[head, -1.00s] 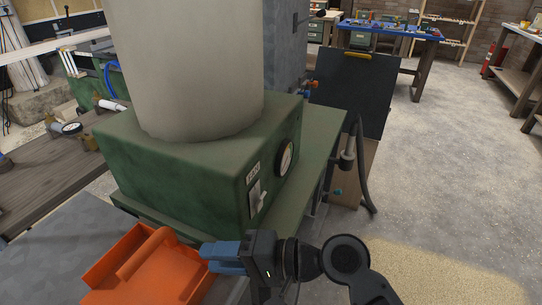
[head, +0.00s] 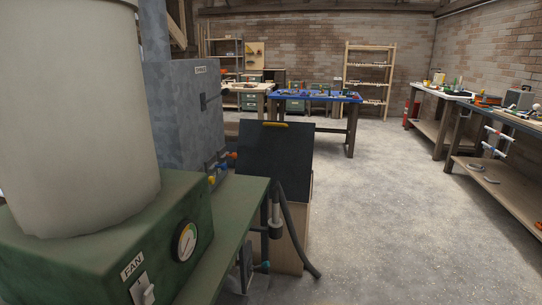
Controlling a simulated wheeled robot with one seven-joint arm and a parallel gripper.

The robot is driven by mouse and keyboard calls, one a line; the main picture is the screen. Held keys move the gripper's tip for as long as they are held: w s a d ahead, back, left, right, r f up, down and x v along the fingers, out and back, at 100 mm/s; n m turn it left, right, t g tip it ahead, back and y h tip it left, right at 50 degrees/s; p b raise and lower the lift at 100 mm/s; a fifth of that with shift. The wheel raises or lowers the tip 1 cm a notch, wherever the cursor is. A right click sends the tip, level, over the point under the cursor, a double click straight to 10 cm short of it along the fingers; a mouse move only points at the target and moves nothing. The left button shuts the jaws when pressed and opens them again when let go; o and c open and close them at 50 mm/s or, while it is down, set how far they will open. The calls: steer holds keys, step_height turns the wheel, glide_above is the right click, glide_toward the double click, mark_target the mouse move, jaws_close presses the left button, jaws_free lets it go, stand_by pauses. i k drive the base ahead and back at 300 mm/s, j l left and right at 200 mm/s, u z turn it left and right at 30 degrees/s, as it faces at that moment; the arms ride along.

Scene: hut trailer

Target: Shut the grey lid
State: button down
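A dark grey panel (head: 275,162) with a yellow handle (head: 276,124) on its upper edge stands raised and tilted at a light wooden box (head: 291,240). It looks like the grey lid, standing open. The inside of the box cannot be seen from here. My gripper is out of view.
A green machine (head: 110,245) with a FAN switch, a gauge and a large pale cylinder (head: 75,110) fills the left front. A black hose (head: 298,240) hangs beside the box. A blue-topped bench (head: 320,97) stands behind. Open concrete floor (head: 390,210) lies to the right.

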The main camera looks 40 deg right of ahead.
mark_target(282, 151)
steer(key=i+l, duration=0.25)
steer(key=l, duration=0.2)
steer(key=i+l, duration=0.25)
steer(key=l, duration=0.15)
steer(key=i+l, duration=0.2)
steer(key=l, duration=0.25)
steer(key=i+l, duration=0.25)
steer(key=l, duration=0.2)
steer(key=i+l, duration=0.25)
steer(key=l, duration=0.15)
steer(key=i+l, duration=0.25)
steer(key=l, duration=0.2)
steer(key=i+l, duration=0.25)
steer(key=l, duration=0.2)
steer(key=i+l, duration=0.25)
steer(key=l, duration=0.15)
steer(key=k+l+z, duration=0.05)
